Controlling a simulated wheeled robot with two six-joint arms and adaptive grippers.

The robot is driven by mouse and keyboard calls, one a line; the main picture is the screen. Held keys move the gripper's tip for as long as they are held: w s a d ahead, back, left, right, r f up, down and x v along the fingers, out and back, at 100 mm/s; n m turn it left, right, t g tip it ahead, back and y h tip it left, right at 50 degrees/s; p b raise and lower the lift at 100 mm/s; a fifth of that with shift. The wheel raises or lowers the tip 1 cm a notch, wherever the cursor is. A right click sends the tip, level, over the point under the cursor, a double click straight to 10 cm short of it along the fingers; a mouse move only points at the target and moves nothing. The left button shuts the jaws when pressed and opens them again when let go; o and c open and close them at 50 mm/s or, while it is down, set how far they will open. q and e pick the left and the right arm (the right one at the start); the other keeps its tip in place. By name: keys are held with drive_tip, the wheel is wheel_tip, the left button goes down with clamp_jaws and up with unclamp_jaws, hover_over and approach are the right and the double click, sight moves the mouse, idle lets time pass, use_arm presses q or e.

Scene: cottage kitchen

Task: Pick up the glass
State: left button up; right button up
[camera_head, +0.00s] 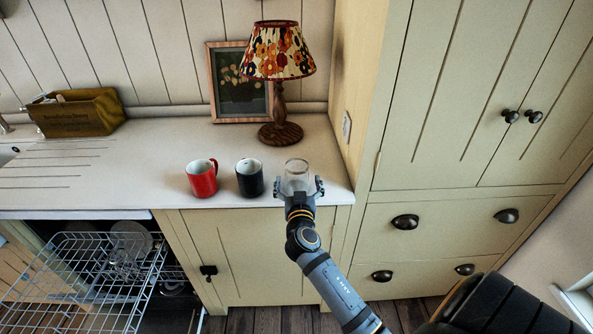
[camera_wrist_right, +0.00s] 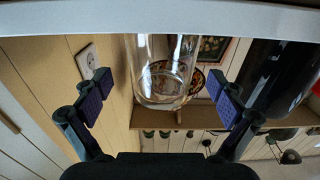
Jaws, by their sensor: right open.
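The clear glass (camera_head: 297,168) stands upright near the front edge of the white countertop, at its right end. My right gripper (camera_head: 300,186) is at the glass from the front, with its fingers spread to the left and right of it. In the right wrist view, which is upside down, the glass (camera_wrist_right: 165,75) shows between the two open finger pads (camera_wrist_right: 162,97), with a gap on each side. How deep the glass sits between the fingers is hard to tell. My left gripper is not in view.
A black mug (camera_head: 249,178) stands just left of the glass, with a red mug (camera_head: 202,178) beyond it. A floral lamp (camera_head: 280,132) and a framed picture (camera_head: 240,82) stand behind. A tall cabinet (camera_head: 390,150) bounds the right. An open dishwasher rack (camera_head: 85,285) is lower left.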

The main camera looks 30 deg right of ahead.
drive_tip(key=x, duration=0.3)
drive_tip(key=shift+w, duration=0.25)
drive_tip(key=shift+s, duration=0.15)
drive_tip(key=shift+c, duration=1)
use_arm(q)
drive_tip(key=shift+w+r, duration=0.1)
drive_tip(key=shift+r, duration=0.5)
use_arm(e)
drive_tip(key=c, duration=1.3)
use_arm(q)
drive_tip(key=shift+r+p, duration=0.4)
drive_tip(key=shift+p, duration=0.25)
use_arm(e)
drive_tip(key=shift+o, duration=0.2)
wheel_tip(320, 180, up, 18)
